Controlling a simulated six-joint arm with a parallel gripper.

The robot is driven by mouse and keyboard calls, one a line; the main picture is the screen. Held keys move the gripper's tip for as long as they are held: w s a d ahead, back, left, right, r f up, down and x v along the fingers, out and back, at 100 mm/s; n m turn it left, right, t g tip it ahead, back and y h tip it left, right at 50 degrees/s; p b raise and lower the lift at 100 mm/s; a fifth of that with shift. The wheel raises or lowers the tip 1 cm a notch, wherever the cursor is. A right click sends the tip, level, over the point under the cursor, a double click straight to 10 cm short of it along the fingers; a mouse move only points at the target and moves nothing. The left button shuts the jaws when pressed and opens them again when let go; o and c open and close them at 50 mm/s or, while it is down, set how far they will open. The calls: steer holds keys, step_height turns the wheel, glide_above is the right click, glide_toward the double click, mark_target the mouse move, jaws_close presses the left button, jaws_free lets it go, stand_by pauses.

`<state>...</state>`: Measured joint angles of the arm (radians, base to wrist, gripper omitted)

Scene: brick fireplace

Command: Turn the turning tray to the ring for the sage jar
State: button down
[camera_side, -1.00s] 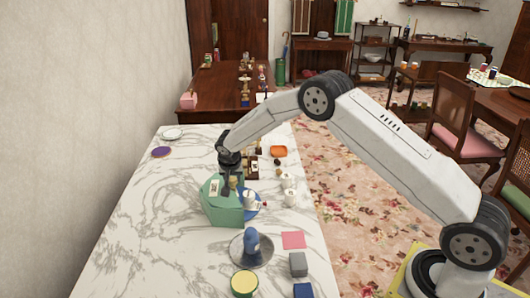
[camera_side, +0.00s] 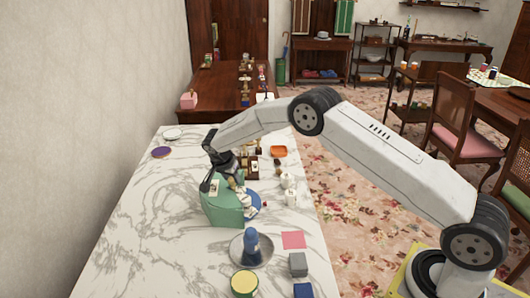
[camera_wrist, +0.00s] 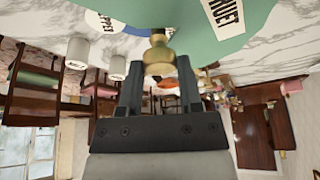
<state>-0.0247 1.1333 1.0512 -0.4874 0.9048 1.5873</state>
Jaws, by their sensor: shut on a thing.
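The turning tray shows in the side view as a blue disc edge (camera_side: 254,210) beside a green rounded cover (camera_side: 221,213) on the marble table. In the wrist view the green part (camera_wrist: 188,22) has a white label of which "UET" can be read, and a label reading "PEPPER" (camera_wrist: 104,22) lies to its left. A brass knob (camera_wrist: 158,57) stands at the green part's edge. My gripper (camera_wrist: 160,80) is shut on this knob, its fingers on both sides. In the side view my gripper (camera_side: 222,180) is tilted over the green part. I cannot make out which jar is sage.
White jars (camera_side: 291,198) stand right of the tray. A blue object on a grey round base (camera_side: 251,246), a pink square (camera_side: 293,240) and a grey block (camera_side: 298,262) lie nearer. An orange dish (camera_side: 278,151) is farther back.

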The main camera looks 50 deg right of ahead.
steer(key=shift+w+m+g, duration=0.1)
steer(key=shift+m+g, duration=0.35)
steer(key=shift+m, duration=0.75)
steer(key=shift+w+m+g, duration=0.1)
steer(key=shift+m+g, duration=0.35)
steer(key=shift+m, duration=0.75)
steer(key=shift+w+m+g, duration=0.1)
steer(key=shift+m+g, duration=0.5)
steer(key=shift+m, duration=1.8)
steer(key=shift+c, duration=1.3)
jaws_free()
steer(key=shift+r, duration=0.15)
steer(key=shift+v, duration=1.35)
step_height(320, 180, up, 7)
